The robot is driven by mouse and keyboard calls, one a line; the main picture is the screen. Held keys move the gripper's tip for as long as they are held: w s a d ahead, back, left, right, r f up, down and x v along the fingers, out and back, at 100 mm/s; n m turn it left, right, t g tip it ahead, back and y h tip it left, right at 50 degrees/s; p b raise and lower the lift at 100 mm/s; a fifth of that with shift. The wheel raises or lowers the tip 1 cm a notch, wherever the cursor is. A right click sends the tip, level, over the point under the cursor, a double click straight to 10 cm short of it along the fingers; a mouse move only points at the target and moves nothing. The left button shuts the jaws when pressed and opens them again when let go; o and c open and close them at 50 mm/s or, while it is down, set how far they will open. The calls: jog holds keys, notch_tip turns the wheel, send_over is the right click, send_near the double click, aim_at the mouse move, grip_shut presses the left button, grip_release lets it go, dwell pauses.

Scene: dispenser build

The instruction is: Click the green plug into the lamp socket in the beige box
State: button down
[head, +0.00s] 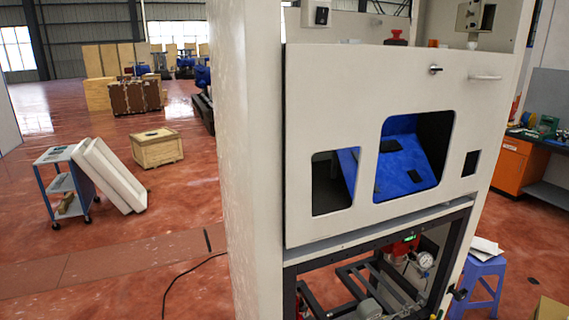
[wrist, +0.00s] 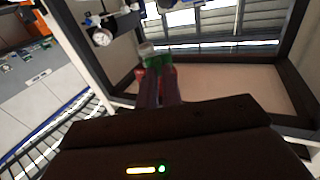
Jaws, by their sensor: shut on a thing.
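In the wrist view my gripper (wrist: 158,74) is shut on the green plug (wrist: 160,59), which shows between and just beyond the dark fingertips. A pale grey piece shows at the plug's far left side; I cannot tell whether it belongs to the plug. Beyond the fingers is a beige panel (wrist: 215,88) inside a dark frame. I cannot tell whether the plug touches anything. In the head view the large beige cabinet (head: 330,110) stands over a dark open frame. I cannot make out the lamp socket, and I cannot pick out my gripper or the plug there.
A round gauge (head: 424,260) sits inside the lower frame; it also shows left of the fingers in the wrist view (wrist: 102,37). Dark frame bars (head: 375,282) cross the lower opening. A blue stool (head: 483,275) stands right of the cabinet. Open floor lies left.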

jog(key=s+a, duration=0.3)
jog(key=a, duration=0.6)
jog(key=s+a+r+n+y, duration=0.1)
jog(key=s+a, duration=0.3)
jog(key=a, duration=0.4)
jog(key=shift+s+a+y, duration=0.25)
jog(key=shift+a+y, duration=0.05)
jog(key=shift+a, duration=0.05)
jog(key=shift+a, duration=0.1)
jog(key=a, duration=0.6)
jog(key=shift+a, duration=0.4)
